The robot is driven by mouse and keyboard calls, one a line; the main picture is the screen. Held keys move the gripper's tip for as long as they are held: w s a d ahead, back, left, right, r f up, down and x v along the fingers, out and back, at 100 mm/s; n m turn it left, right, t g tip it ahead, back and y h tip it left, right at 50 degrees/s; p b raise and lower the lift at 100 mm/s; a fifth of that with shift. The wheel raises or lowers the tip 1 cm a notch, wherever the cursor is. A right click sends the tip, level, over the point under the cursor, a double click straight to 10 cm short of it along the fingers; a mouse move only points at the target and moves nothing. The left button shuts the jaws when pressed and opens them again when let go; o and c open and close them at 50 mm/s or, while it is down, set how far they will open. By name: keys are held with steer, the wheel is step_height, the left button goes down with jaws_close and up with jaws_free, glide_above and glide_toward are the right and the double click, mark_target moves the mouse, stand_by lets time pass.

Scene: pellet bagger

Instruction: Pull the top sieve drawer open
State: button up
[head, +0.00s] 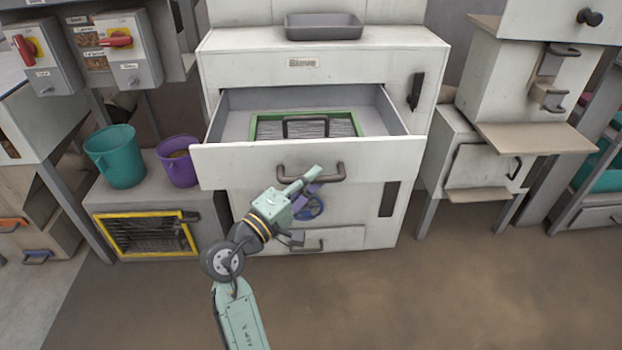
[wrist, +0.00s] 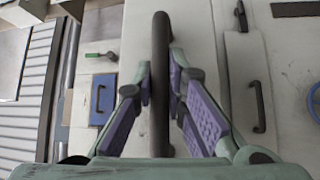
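The top sieve drawer (head: 240,166) of the white cabinet is pulled out, with its inside open to view. In it lies a green-framed sieve (head: 290,129) with a dark handle. The drawer's dark bar handle (head: 283,171) is on its front. My gripper (head: 314,176) is at the middle of this handle. In the wrist view the bar handle (wrist: 160,40) runs upright between my gripper's purple-padded fingers (wrist: 160,78). The fingertips close in on both its sides and appear to touch it. My gripper hides part of the cabinet below.
A grey tray (head: 323,28) stands on the cabinet. Teal (head: 117,157) and purple (head: 178,163) buckets stand left. The floor (head: 430,300) in front is clear at the right.

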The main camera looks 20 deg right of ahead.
steer(key=o, duration=0.5)
steer(key=v, duration=1.2)
steer(key=shift+s+r, duration=0.1)
